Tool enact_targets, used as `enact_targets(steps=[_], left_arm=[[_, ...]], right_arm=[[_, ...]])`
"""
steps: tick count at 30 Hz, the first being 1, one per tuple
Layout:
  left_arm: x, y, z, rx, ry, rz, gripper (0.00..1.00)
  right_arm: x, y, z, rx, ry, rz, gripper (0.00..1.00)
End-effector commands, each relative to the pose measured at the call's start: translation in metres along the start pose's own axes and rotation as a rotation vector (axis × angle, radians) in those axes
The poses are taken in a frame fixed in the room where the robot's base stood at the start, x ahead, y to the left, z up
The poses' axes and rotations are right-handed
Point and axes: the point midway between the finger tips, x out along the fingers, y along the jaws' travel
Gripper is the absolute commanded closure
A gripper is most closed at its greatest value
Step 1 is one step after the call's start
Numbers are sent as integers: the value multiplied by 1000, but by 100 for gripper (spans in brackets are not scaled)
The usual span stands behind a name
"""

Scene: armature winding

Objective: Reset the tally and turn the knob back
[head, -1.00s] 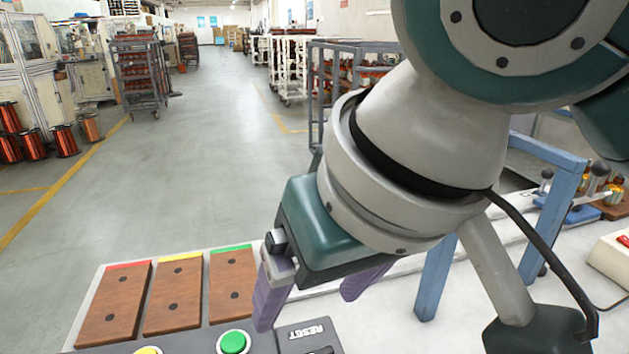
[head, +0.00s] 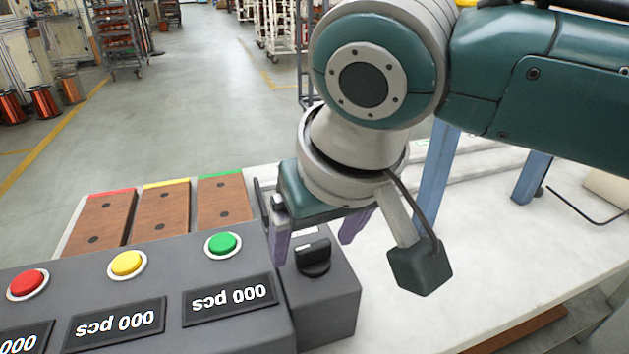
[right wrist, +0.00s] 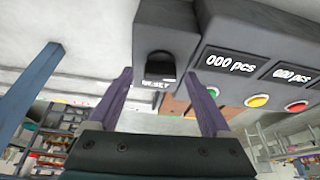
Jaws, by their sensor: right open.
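A dark grey control box (head: 190,275) carries a red button (head: 28,284), a yellow button (head: 127,264) and a green button (head: 223,244). Displays below them read 000 pcs; the green button's display (head: 229,298) is fully in view, and the leftmost is cut off. A black knob (head: 313,258) sits on the lower block at the box's right end, and shows in the right wrist view (right wrist: 160,66). My right gripper (head: 314,250) is open, its purple fingers on either side of the knob; I cannot tell whether they touch it. My left gripper is out of view.
Wooden plates with red, yellow and green edges (head: 222,203) lie behind the box. A blue frame (head: 436,180) stands on the white table (head: 480,250) to the right. The table in front of that frame is mostly clear.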

Motion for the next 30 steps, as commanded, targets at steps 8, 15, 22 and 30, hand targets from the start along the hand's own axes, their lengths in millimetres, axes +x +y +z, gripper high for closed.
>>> enact_targets(steps=[8, 15, 22, 30], left_arm=[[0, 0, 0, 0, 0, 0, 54], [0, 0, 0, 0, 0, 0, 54], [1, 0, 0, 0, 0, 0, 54], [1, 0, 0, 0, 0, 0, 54]], right_arm=[[3, 0, 0, -1, 1, 0, 18], [2, 0, 0, -1, 1, 0, 42], [2, 0, 0, -1, 0, 0, 68], [2, 0, 0, -1, 0, 1, 98]])
